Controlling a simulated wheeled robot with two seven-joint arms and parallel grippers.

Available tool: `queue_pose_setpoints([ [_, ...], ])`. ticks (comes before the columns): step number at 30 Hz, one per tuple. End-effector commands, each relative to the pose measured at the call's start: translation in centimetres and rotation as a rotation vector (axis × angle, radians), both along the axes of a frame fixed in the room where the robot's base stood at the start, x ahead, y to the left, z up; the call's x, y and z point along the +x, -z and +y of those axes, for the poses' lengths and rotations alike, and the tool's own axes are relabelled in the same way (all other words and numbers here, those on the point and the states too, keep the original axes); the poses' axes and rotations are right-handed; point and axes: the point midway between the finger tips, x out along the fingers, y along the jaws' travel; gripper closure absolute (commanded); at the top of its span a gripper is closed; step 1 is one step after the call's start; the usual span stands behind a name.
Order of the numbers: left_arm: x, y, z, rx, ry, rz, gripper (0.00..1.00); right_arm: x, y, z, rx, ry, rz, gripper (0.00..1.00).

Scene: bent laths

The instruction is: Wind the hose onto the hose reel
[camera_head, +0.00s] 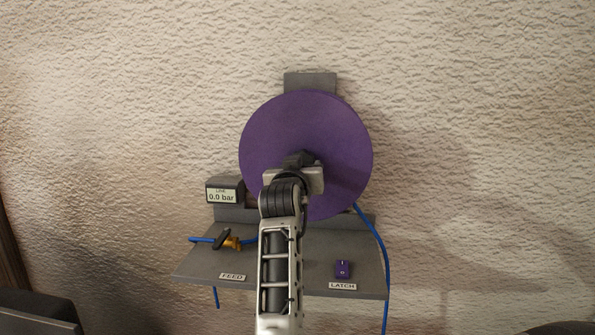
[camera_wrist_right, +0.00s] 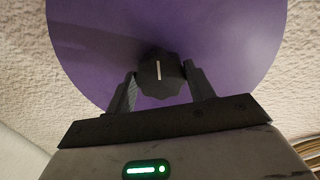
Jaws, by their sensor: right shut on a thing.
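A purple hose reel disc (camera_head: 280,125) is mounted on a grey wall bracket; it also fills the top of the right wrist view (camera_wrist_right: 230,40). My right gripper (camera_head: 302,165) is in front of the disc. In the right wrist view its fingers (camera_wrist_right: 160,82) are shut on a black knob (camera_wrist_right: 158,70) with a white line mark, at the disc's face. The blue hose (camera_head: 376,237) leaves the reel's lower right and hangs down past the shelf's right edge. My arm hides the middle of the reel and part of the shelf. My left gripper is not in view.
A grey shelf (camera_head: 210,267) carries a brass valve with a black handle (camera_head: 226,240) near the FEED label and a purple latch (camera_head: 343,269) near the LATCH label. A line gauge (camera_head: 223,196) reads 0.0 bar. Textured wall surrounds everything.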

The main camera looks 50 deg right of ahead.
Motion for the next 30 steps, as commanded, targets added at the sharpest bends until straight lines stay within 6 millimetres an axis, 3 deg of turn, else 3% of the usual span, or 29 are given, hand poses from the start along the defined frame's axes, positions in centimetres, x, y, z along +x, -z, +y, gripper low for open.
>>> queue_pose_setpoints([
  [19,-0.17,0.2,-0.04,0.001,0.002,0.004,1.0,0.03,0.05,0.01,0.029,0.001,-0.034,0.88],
  [20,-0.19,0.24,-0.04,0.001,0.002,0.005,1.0,0.03,0.04,0.01,0.029,0.001,-0.034,0.38],
  [21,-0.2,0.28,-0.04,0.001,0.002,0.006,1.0,0.03,0.04,0.01,0.029,0.001,-0.034,0.27],
  [30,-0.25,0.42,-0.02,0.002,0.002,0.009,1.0,0.0,0.0,0.07,0.027,0.0,-0.035,0.25],
])
